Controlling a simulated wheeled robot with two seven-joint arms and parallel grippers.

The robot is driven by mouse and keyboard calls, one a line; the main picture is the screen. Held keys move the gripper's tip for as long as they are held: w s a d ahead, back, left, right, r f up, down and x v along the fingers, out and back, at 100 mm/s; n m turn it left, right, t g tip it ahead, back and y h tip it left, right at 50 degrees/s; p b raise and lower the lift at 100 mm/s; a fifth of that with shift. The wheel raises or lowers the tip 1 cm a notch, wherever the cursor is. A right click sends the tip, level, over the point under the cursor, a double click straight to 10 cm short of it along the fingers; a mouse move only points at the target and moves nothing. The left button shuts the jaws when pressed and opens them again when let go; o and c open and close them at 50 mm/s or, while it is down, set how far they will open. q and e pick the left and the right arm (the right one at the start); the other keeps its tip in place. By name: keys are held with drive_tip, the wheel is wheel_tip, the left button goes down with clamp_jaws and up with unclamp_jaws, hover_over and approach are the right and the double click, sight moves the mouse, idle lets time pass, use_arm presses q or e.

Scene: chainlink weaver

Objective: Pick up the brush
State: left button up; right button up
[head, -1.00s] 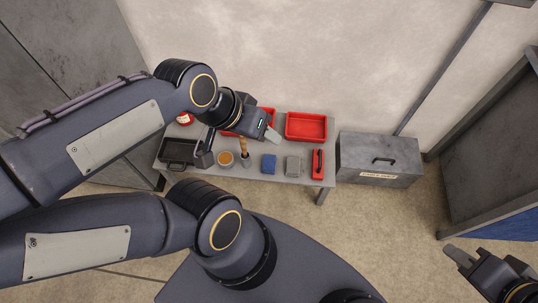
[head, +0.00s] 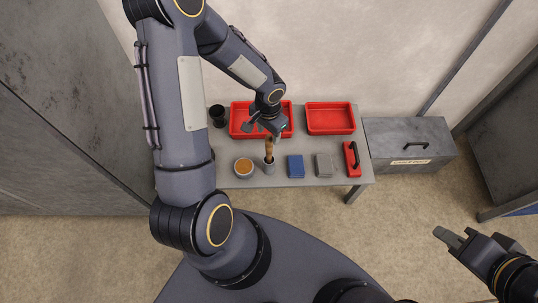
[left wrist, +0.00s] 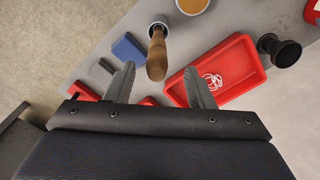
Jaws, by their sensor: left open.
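The brush (head: 269,148) stands upright, its wooden handle up, in a small grey cup (head: 269,168) on the table. Its lower end is hidden in the cup. My left gripper (head: 264,128) is open and empty, just above and behind the handle top. In the left wrist view the handle (left wrist: 156,52) points toward the gap between my left gripper's two fingers (left wrist: 158,78). I cannot tell whether the handle is between the fingertips. My right gripper (head: 472,240) is at the lower right, away from the table, with nothing visible in it.
On the grey table (head: 225,170) are a pot with orange contents (head: 243,167), a blue block (head: 296,166), a grey block (head: 324,165) and a red tool (head: 352,158). A grey toolbox (head: 409,144) stands to the right.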

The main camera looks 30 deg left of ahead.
sight(269, 143)
use_arm(q)
wheel_tip(269, 143, down, 6)
drive_tip(key=shift+s+d+f+b, duration=0.1)
drive_tip(key=shift+d+b, duration=0.05)
drive_tip(key=shift+b, duration=0.7)
drive_tip(key=shift+c, duration=0.4)
clamp_jaws()
